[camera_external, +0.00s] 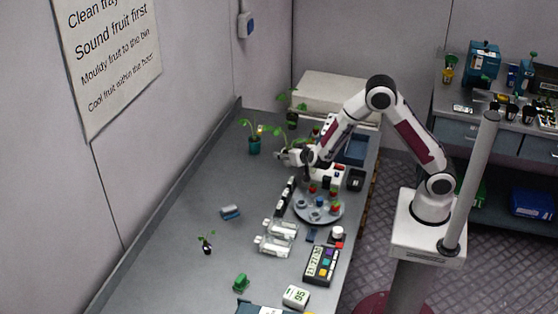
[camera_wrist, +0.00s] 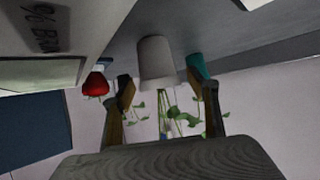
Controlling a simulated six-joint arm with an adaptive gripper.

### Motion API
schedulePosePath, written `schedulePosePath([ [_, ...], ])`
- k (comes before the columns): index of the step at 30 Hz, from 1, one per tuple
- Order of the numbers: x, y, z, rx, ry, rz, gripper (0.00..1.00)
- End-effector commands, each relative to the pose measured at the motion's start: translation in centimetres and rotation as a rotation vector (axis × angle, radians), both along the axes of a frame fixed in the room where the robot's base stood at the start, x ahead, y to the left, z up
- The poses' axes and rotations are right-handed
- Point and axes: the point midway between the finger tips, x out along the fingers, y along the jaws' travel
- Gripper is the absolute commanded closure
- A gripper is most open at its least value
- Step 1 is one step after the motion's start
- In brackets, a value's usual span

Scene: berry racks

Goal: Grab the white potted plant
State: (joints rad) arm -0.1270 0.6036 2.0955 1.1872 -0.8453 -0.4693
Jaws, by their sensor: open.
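The white potted plant shows in the wrist view as a pale pot (camera_wrist: 157,62), upside down in the picture, with green leaves below it. In the external view, leaves that seem to belong to it (camera_external: 297,143) show beside my gripper (camera_external: 283,156); its pot is hard to make out there. In the wrist view my gripper (camera_wrist: 160,88) is open, with one finger on each side of the pot's line. I cannot tell whether either finger touches the pot.
A teal potted plant (camera_external: 254,146) stands left of my gripper; its pot (camera_wrist: 199,67) shows close to the right finger. A dark potted plant (camera_external: 292,120) stands behind. A red object (camera_wrist: 96,83) is near the left finger. The bench's left middle is mostly clear.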

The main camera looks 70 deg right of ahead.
Motion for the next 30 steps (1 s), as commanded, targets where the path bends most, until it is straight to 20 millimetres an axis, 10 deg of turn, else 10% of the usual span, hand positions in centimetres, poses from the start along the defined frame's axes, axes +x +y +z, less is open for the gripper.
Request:
schedulePosePath([
  [9, -0.01, 0.02, 0.02, 0.0, 0.0, 0.0, 0.41],
  [15, -0.02, 0.03, 0.02, 0.0, 0.0, 0.0, 0.85],
  [30, 0.03, 0.03, 0.66, 0.0, -0.001, 0.001, 0.85],
])
